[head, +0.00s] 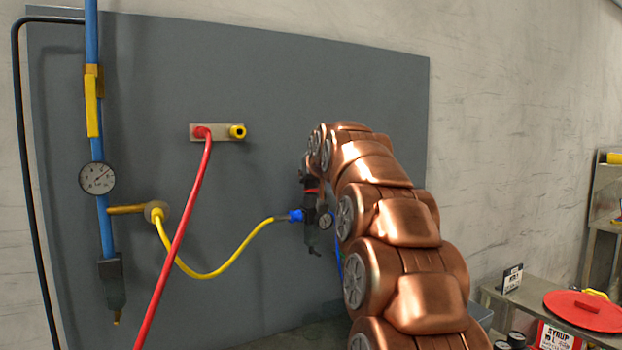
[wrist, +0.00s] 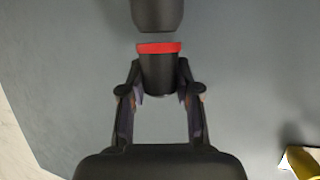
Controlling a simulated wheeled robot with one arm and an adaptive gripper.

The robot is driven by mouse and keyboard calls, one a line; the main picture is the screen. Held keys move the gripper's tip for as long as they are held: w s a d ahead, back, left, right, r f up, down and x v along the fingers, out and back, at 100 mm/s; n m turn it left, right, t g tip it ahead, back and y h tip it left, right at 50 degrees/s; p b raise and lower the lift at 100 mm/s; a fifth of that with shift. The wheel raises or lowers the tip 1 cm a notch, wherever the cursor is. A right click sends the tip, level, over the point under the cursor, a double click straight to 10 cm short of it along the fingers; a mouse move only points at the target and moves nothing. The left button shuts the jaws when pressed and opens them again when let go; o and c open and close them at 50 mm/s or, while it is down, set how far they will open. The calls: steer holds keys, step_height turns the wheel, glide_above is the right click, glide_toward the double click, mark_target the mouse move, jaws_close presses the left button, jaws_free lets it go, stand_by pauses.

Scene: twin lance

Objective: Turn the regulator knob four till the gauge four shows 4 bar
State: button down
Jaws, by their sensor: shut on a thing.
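The regulator knob (wrist: 158,78) is a black cylinder with a red ring (wrist: 159,48) at its far end in the wrist view. My gripper (wrist: 160,90) is shut on it, with one finger on each side. In the head view the dark regulator (head: 310,234) hangs on the grey panel, partly hidden by my copper arm, and my gripper is mostly hidden there. A small round gauge (head: 325,221) sits on the regulator's front. It is too small for its needle or scale to be read.
A yellow hose (head: 213,276) runs to a blue fitting (head: 296,215) on the regulator's left. A red hose (head: 178,245) hangs from a wall plate (head: 217,132). A larger gauge (head: 97,178) sits on the blue pipe (head: 106,230). A shelf with a red lid (head: 588,311) stands right.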

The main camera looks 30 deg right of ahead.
steer(key=c, duration=0.8)
jaws_free()
steer(key=shift+s+r, duration=0.1)
steer(key=v, duration=1.1)
steer(key=shift+s+a+r, duration=0.15)
steer(key=shift+s+a, duration=0.05)
steer(key=shift+s, duration=0.15)
